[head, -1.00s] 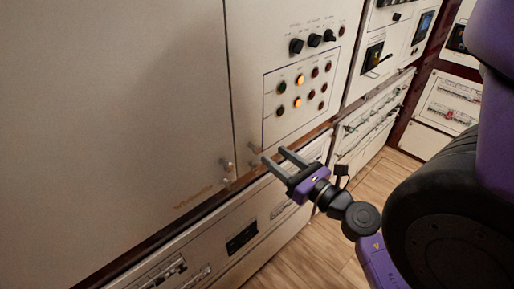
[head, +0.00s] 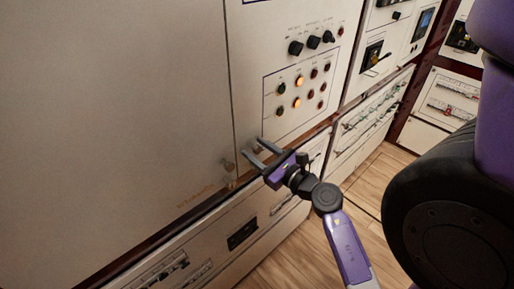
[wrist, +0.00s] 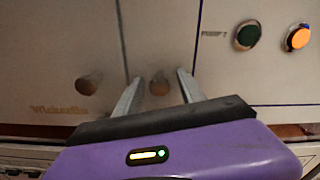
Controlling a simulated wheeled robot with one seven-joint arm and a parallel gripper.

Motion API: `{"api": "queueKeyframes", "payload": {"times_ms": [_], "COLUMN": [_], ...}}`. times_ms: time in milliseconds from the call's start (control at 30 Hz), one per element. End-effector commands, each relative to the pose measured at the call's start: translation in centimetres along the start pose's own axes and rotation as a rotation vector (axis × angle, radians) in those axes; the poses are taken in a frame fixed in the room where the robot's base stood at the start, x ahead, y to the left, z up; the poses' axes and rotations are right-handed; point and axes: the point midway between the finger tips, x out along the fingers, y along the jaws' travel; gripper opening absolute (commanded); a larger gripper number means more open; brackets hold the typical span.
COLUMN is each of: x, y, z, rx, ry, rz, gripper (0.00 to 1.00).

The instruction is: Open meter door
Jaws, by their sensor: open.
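A pale cabinet door with dials and lamps (head: 250,90) is at the centre of the head view and looks closed. Its small round knob (wrist: 159,83) is at its lower left corner. My gripper (head: 256,151) is open, with its fingers pointing at this knob. In the wrist view my gripper (wrist: 160,80) has one finger on each side of the knob, and I cannot tell whether they touch it. A wide plain door (head: 120,100) is on the left, with its own knob (wrist: 89,85) left of my fingers. No label shows which is the meter door.
A lower row of panels with breakers (head: 243,235) runs beneath the doors. More cabinets with breakers (head: 455,108) stand at the right. The wooden floor (head: 300,255) in front is clear.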

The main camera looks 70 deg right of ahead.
Motion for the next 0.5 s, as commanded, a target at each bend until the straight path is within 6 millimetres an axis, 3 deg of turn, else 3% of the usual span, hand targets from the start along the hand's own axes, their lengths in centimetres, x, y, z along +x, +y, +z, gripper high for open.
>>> {"api": "queueKeyframes", "payload": {"times_ms": [233, 467, 500], "x": [0.07, 0.06, 0.06], "y": [0.02, 0.02, 0.02], "z": [-0.01, 0.01, 0.01], "rx": [0.000, 0.001, 0.001], "ry": [0.000, -0.001, -0.001], "rz": [0.000, 0.000, 0.000], "gripper": [0.47, 0.01, 0.00]}}
